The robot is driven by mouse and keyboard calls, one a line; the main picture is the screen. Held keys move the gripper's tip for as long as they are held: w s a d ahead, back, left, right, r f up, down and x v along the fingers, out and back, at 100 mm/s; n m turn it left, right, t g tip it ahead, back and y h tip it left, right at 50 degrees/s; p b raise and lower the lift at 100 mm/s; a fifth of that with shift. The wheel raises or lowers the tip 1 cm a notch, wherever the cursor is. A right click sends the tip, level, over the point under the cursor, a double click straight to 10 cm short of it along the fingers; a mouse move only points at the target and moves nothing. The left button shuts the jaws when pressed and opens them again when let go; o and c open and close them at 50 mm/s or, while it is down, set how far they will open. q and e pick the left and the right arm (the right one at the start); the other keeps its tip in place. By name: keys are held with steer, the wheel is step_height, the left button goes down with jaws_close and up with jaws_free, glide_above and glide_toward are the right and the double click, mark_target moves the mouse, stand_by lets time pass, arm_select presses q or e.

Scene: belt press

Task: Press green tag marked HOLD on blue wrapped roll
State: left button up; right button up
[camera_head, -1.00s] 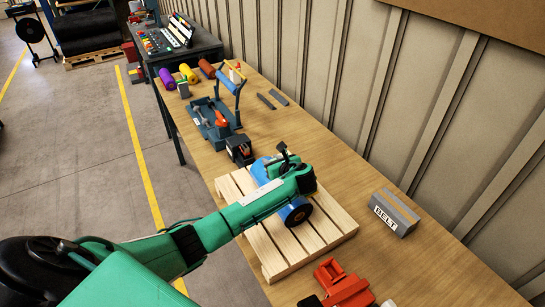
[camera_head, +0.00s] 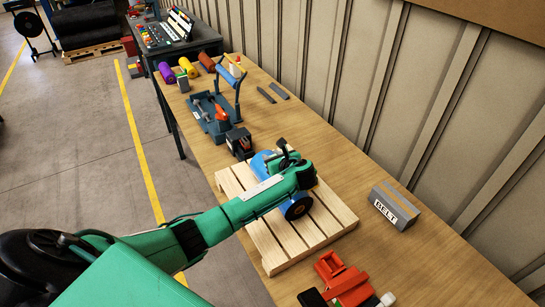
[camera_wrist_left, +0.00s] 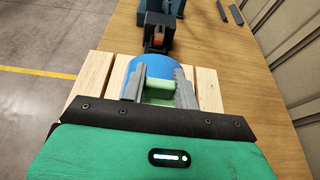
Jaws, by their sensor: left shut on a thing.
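The blue wrapped roll (camera_head: 265,166) lies on a light wooden pallet (camera_head: 283,262) on the workbench. Its dark-centred end (camera_head: 297,207) shows below my left wrist. My left gripper (camera_head: 286,163) is over the roll, and the arm hides much of it. In the left wrist view, the grey fingers of my left gripper (camera_wrist_left: 159,88) stand on both sides of a pale green tag (camera_wrist_left: 158,92), shut on it, right against the blue roll (camera_wrist_left: 146,65). No lettering on the tag is readable. My right gripper is not in view.
A grey box marked BELT (camera_head: 395,207) stands right of the pallet. A red tool (camera_head: 343,281) lies near the bottom edge. A dark device (camera_head: 240,144) and a blue tool tray (camera_head: 209,117) are beyond the pallet. The ribbed wall borders the bench's right side.

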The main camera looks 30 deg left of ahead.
arm_select(q)
steer(key=shift+f, duration=0.45)
stand_by(0.3)
steer(key=shift+f, duration=0.15)
stand_by(0.5)
stand_by(0.4)
steer(key=shift+p, duration=0.3)
stand_by(0.5)
steer(key=o, duration=1)
steer(key=shift+o, duration=0.2)
steer(key=shift+d, duration=0.1)
